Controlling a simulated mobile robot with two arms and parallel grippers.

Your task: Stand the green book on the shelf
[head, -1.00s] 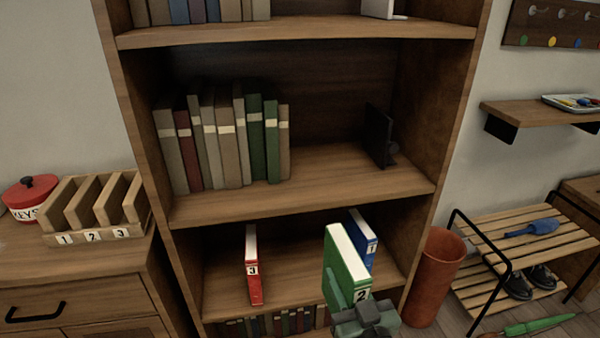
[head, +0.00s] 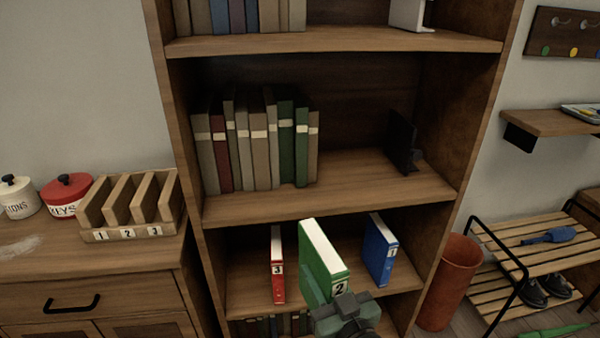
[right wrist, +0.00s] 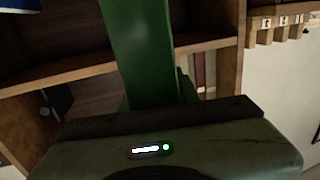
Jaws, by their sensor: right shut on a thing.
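The green book (head: 324,262), with a white top and a 2 on its spine, is upright and slightly tilted in my right gripper (head: 340,306). My right gripper is shut on its lower part, in front of the lower shelf (head: 243,290). In the head view, the book shows between the red book (head: 278,265) marked 3 and the blue book (head: 380,250) marked 1. Both stand on that shelf. In the right wrist view, the green book (right wrist: 140,50) rises from the gripper. Its bottom edge is hidden. My left gripper is not in view.
The middle shelf (head: 345,180) holds a row of books at left and a black bookend (head: 402,143) at right, with free room between. A terracotta bin (head: 447,285) and a shoe rack (head: 535,240) stand at right. A cabinet (head: 100,265) is at left.

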